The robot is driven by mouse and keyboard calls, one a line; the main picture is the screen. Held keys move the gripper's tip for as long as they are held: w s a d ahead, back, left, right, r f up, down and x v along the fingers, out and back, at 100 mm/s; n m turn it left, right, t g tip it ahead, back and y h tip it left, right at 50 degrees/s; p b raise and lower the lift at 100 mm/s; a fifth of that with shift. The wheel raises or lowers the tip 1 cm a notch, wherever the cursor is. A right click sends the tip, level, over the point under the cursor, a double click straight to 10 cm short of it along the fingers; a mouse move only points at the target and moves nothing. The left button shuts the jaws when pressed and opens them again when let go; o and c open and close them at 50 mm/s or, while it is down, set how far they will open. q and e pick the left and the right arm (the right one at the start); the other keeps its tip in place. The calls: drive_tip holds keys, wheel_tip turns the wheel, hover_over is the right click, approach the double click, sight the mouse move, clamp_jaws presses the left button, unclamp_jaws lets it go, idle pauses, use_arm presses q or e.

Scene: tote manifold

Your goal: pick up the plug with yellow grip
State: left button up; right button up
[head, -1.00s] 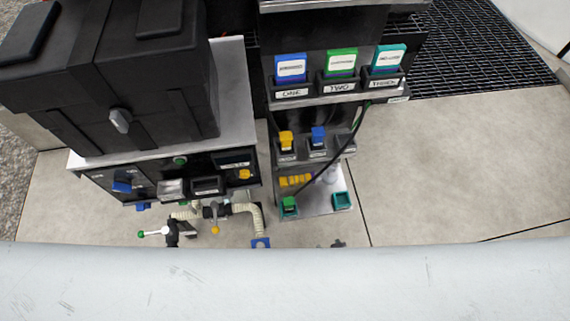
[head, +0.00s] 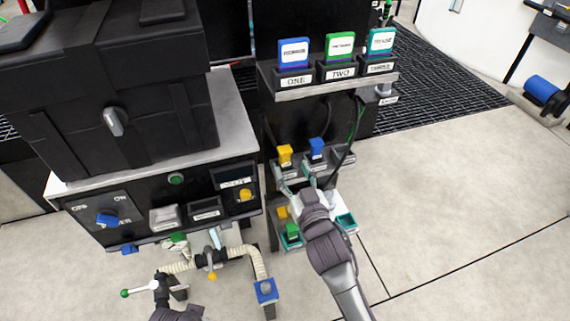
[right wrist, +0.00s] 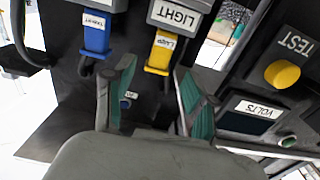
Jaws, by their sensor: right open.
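The plug with yellow grip (head: 285,155) sits in a dark holder on the middle shelf of the right-hand rack in the head view. In the right wrist view the yellow plug (right wrist: 161,52) is just beyond the gap between my right fingertips, nearer the right finger. My right gripper (right wrist: 154,70) is open and empty, its teal-padded fingers apart. In the head view my right gripper (head: 303,180) is at the front of this shelf, close below the plugs. Contact with the plug is not visible.
A blue plug (head: 316,149) stands beside the yellow one, also in the right wrist view (right wrist: 97,33). Labelled blue, green and teal blocks stand on the upper shelf (head: 330,86). A control box (head: 130,205) with a yellow button (head: 245,195) and pipework stands left. Floor is clear at right.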

sight(286, 158)
drive_tip(key=shift+x, duration=1.1)
drive_tip(key=shift+f+b+x, duration=0.1)
drive_tip(key=shift+b+x, duration=0.25)
drive_tip(key=shift+x, duration=0.8)
drive_tip(key=shift+f+b+x, duration=0.15)
drive_tip(key=shift+b+x, duration=0.2)
drive_tip(key=shift+x, duration=0.8)
use_arm(q)
drive_tip(key=v, duration=0.2)
drive_tip(key=w+v, duration=0.1)
drive_tip(key=v, duration=0.2)
drive_tip(key=shift+r, duration=0.2)
use_arm(e)
clamp_jaws()
